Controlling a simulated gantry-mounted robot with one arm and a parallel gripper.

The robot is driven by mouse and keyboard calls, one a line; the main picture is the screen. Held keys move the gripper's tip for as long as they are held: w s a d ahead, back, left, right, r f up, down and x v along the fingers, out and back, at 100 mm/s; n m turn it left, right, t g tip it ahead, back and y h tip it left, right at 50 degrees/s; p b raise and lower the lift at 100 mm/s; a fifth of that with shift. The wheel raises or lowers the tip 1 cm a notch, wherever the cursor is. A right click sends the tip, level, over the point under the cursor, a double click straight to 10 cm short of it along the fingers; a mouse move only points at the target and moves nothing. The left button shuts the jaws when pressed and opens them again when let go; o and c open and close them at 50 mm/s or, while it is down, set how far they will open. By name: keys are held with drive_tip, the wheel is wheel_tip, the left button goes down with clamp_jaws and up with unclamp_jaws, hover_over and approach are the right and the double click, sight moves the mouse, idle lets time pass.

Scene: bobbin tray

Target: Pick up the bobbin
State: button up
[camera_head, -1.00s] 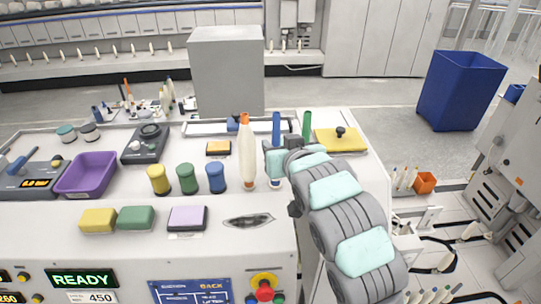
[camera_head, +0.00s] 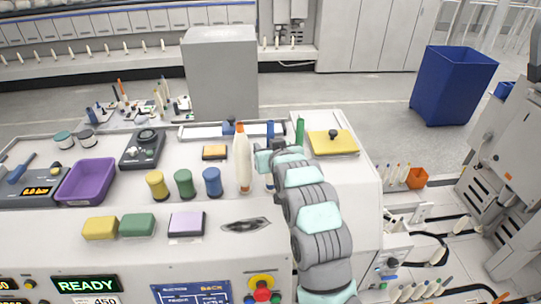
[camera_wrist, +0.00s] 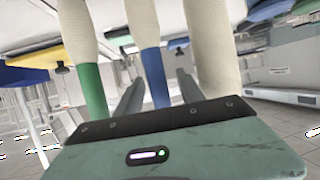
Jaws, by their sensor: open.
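Three upright bobbins stand in a row near the right end of the machine top. One has an orange tip and a cream wound body (camera_head: 243,160); one has a blue end (camera_head: 270,130); one has a green end (camera_head: 300,128). My gripper (camera_head: 264,160) is beside them, hiding much of the blue and green bobbins. In the wrist view, the blue-ended bobbin (camera_wrist: 153,75) shows between the open fingers of my gripper (camera_wrist: 160,82). The green-ended bobbin (camera_wrist: 93,85) is left of the fingers, and a thick cream bobbin (camera_wrist: 215,50) is to the right. Contact cannot be told.
Yellow, green and blue spools (camera_head: 184,183) stand left of the bobbins. A purple tray (camera_head: 88,182) lies farther left. A yellow pad with a black knob (camera_head: 333,146) lies to the right. A dark oval piece (camera_head: 246,225) lies in front.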

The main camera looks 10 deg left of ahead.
drive_tip(key=shift+w+a+f, duration=0.15)
drive_tip(key=shift+w+f, duration=0.1)
drive_tip(key=shift+w, duration=0.15)
drive_tip(key=shift+c, duration=0.3)
clamp_jaws()
